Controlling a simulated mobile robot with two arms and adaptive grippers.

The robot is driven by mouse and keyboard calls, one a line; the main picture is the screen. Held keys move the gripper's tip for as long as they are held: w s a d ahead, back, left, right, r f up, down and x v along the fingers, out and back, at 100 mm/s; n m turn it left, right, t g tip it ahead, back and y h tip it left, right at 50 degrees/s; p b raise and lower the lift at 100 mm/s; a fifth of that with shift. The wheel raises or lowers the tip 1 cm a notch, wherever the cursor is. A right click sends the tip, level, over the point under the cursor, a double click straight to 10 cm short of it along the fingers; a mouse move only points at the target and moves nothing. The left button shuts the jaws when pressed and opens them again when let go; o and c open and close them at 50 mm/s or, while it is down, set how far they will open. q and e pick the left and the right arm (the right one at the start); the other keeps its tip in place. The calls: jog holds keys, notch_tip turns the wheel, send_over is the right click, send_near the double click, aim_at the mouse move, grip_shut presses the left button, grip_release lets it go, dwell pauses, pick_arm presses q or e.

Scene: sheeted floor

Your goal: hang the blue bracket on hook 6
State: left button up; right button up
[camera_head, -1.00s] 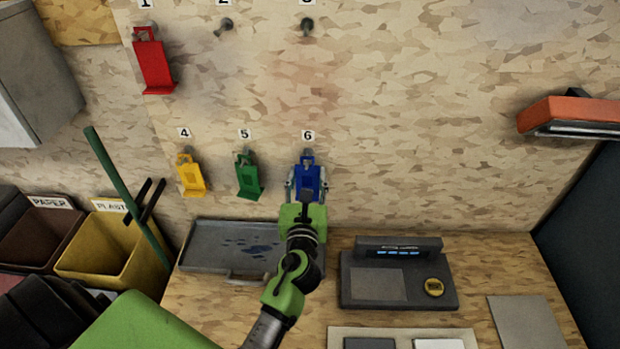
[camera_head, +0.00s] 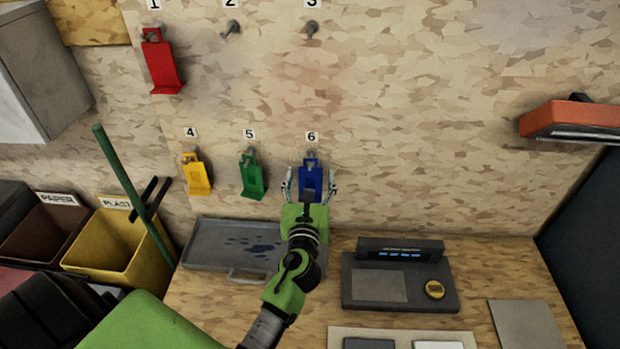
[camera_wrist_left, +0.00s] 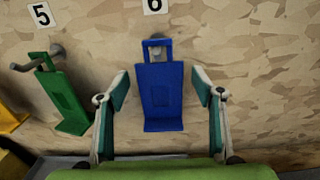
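The blue bracket (camera_head: 311,176) is at the wall under the label 6, and its top loop is around hook 6 (camera_head: 311,154). In the left wrist view the blue bracket (camera_wrist_left: 161,97) hangs upright, with the hook (camera_wrist_left: 158,50) showing through the loop. My left gripper (camera_head: 310,187) is open in front of the wall. In the left wrist view its fingers (camera_wrist_left: 161,92) stand on either side of the bracket, with a gap on each side. My right gripper is not in view.
A green bracket (camera_head: 252,180) hangs on hook 5, close to the left of my gripper. A yellow one (camera_head: 197,177) hangs on hook 4 and a red one (camera_head: 161,66) on hook 1. Hooks 2 (camera_head: 233,27) and 3 (camera_head: 312,27) are bare. A tray (camera_head: 213,236) and a scale (camera_head: 360,296) lie below.

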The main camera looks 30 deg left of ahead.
pick_arm(q)
jog(key=shift+s+d+f, duration=0.15)
jog(key=shift+s+d, duration=0.05)
jog(key=shift+s, duration=0.05)
jog(key=v, duration=1.1)
jog(key=shift+s, duration=0.2)
